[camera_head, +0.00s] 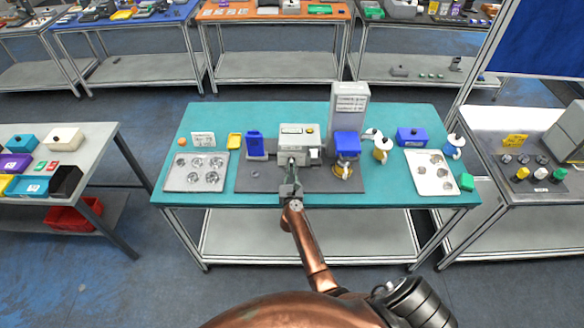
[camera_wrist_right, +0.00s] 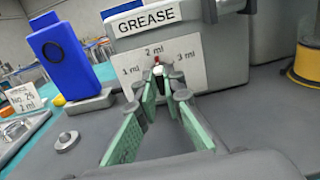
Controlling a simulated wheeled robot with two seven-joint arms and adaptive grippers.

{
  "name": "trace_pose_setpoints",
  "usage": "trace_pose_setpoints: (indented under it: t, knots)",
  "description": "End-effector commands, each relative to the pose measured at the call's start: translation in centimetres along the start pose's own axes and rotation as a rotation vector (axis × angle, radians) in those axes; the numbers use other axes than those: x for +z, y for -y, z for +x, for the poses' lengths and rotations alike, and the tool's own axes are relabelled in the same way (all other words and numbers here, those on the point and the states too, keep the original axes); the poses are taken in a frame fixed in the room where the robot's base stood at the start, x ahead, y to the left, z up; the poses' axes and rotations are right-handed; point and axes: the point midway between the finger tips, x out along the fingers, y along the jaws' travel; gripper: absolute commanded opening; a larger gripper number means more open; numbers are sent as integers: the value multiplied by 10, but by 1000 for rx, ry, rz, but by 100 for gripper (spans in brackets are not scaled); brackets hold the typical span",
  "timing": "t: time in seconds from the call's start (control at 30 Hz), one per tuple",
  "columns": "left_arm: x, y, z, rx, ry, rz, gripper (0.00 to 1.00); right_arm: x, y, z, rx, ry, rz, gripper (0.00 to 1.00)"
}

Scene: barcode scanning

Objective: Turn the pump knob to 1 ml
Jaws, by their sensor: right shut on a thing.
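The grease pump (camera_head: 298,131) is a grey box at the middle of the teal table. In the right wrist view its front (camera_wrist_right: 153,22) reads GREASE, above a white dial plate (camera_wrist_right: 133,68) marked 1 ml, 2 ml and 3 ml. The small knob (camera_wrist_right: 157,69) sits on this plate, with a red mark pointing up towards 2 ml. My right gripper (camera_head: 291,176) reaches the pump from the front. In the wrist view its green-padded fingers (camera_wrist_right: 160,92) are closed on the knob, which they partly hide. My left gripper is not in view.
A blue device (camera_head: 255,143) stands left of the pump and a blue-topped unit (camera_head: 346,145) right of it. Trays with round parts (camera_head: 172,182) (camera_head: 427,155) lie at both sides. The grey mat's front (camera_head: 260,184) is mostly bare.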

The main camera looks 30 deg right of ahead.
Motion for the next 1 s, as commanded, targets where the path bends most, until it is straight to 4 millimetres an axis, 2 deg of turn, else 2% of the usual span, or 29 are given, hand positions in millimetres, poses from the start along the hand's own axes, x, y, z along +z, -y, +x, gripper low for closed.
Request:
trace_pose_setpoints:
  t: [0.27,0.47,1.0]
  knots:
    - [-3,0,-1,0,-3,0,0,-1,0,-1,0,-2,-15,0]
    - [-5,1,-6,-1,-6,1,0,0,0,-1,0,-2,-88,0]
    - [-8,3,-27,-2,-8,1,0,-1,-3,-1,0,-4,-555,0]
